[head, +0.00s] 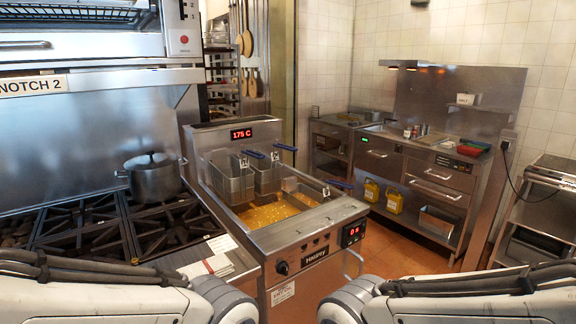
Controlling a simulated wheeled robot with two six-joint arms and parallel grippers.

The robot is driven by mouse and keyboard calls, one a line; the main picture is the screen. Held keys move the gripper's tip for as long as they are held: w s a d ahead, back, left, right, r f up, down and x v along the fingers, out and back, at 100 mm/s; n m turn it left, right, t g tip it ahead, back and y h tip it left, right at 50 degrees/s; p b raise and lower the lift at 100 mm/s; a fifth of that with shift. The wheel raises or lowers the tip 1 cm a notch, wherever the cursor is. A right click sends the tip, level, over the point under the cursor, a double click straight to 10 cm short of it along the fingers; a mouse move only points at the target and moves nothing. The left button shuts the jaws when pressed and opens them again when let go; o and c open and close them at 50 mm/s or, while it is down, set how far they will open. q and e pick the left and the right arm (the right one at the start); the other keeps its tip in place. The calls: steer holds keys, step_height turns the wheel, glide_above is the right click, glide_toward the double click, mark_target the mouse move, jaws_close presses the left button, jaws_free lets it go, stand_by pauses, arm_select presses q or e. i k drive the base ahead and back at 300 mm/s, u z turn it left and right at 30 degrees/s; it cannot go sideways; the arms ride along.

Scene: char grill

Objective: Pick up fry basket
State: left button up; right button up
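A steel fryer (300,237) with a red 175 C display stands in front of me. Its vat holds bubbling golden oil (262,214). One wire fry basket (235,186) is at the back left of the vat, and a second basket (268,177) is beside it, both raised above the oil. My arm links show at the bottom corners, but neither gripper is in view.
A stove with black grates (85,232) and a lidded pot (153,178) stands left of the fryer. A steel counter with drawers (425,180) stands at the back right, with yellow jugs (394,201) below. A shelf unit (540,215) is far right. Open tiled floor lies between.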

mark_target(290, 187)
steer(key=u, duration=0.9)
steer(key=i, duration=0.95)
steer(key=z, duration=0.45)
